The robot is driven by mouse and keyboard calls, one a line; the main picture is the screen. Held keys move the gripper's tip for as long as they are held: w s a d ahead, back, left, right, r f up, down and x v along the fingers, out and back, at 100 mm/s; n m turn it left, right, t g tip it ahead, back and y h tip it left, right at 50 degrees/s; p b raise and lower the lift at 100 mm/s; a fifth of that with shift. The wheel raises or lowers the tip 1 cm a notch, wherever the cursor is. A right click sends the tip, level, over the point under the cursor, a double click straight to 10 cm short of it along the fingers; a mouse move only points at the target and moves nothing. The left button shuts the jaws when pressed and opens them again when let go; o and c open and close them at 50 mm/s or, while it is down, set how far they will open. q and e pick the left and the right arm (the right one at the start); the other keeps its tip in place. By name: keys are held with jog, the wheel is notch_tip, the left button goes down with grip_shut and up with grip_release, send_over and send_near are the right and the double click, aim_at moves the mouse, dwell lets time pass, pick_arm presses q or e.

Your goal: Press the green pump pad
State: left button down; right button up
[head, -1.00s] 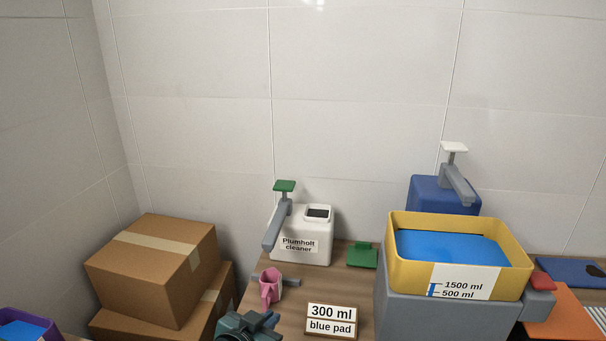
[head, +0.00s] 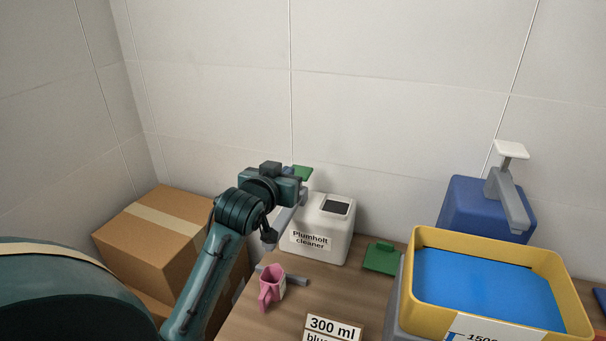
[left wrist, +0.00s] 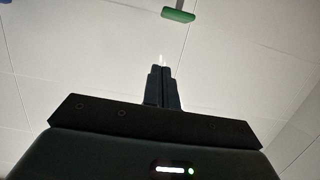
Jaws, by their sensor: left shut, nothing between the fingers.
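The green pump pad (head: 302,172) sits on top of the pump of the white Plumholt cleaner container (head: 338,246). My left arm hides part of the pump's grey stem and spout. My left gripper (head: 290,187) is at the pump, overlapping it in the head view, just lower left of the pad. Contact cannot be told there. In the left wrist view the fingers (left wrist: 162,74) are closed together and empty. The green pad (left wrist: 178,15) shows there beyond the fingertips, at the top edge, with a visible gap. My right gripper is not in view.
A pink jug (head: 270,289) stands before the container, near a sign (head: 334,327) reading 300 ml. A green piece (head: 381,258) lies right of it. A yellow tub (head: 418,294) of blue liquid and a blue container (head: 462,207) with white pad stand right. Cardboard boxes (head: 150,245) are left.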

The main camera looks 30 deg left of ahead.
pick_arm(q)
jog(key=w+a+f+p, duration=0.1)
jog(key=w+a+f, duration=0.1)
jog(key=w+f, duration=0.4)
jog(key=shift+d+p+x, duration=0.25)
jog(key=shift+p+x, duration=0.15)
jog(key=shift+x, duration=1.4)
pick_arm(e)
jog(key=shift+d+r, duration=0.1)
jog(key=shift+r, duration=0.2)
pick_arm(q)
jog(key=shift+w+r, duration=0.1)
jog(key=shift+r, duration=0.1)
